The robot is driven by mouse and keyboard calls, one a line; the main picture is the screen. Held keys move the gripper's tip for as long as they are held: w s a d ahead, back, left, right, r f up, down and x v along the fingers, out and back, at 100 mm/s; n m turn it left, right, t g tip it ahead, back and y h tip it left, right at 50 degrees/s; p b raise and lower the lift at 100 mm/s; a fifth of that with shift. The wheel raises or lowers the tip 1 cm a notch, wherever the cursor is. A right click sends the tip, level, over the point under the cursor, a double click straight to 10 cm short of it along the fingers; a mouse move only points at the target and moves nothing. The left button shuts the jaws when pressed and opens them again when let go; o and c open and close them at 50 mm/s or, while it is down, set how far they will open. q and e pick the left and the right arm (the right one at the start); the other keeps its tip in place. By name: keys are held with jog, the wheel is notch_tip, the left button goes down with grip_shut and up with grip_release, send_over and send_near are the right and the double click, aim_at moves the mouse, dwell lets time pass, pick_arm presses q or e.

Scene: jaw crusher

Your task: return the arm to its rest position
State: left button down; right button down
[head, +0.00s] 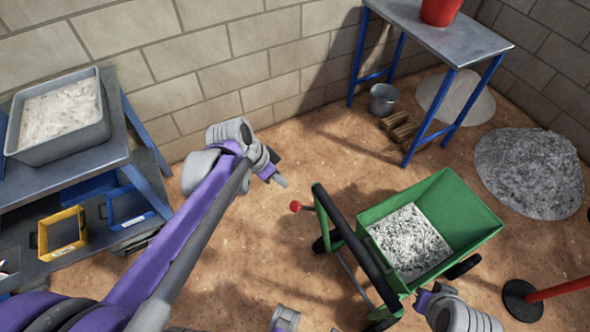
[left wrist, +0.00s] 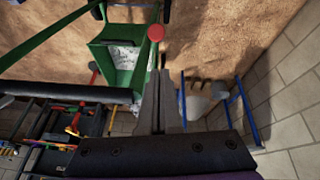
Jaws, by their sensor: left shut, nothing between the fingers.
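My left arm comes in from the lower left of the head view, stretched up over the floor. Its gripper (head: 279,180) is above the floor, left of the green cart and apart from the cart's red knob (head: 295,206). In the left wrist view the two grey fingers (left wrist: 160,78) are together with nothing between them. The red knob (left wrist: 155,33) shows beyond the fingertips there. Part of my right arm shows at the bottom right of the head view, in front of the cart; its fingers cannot be made out.
The green cart (head: 455,210) holds grey gravel (head: 408,240). A workbench (head: 100,160) with a grey tub (head: 60,150) stands at left. A blue-legged table (head: 460,45), a bucket (head: 383,99) and a gravel heap (head: 530,170) are at back right.

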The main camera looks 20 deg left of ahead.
pick_arm(q)
jog(key=shift+s+r, duration=0.1)
jog(key=shift+r, duration=0.05)
jog(key=s+d+r+n+t+y+p, duration=0.1)
jog(key=s+d+r+n+p, duration=0.1)
jog(key=s, duration=0.3)
jog(key=s+d+r+n+y+p, duration=0.1)
jog(key=s+d+n+y+p, duration=0.1)
jog(key=s+n, duration=0.2)
jog(key=shift+s+r+t+p, duration=0.3)
jog(key=shift+s+r+t, duration=0.1)
jog(key=shift+s, duration=0.5)
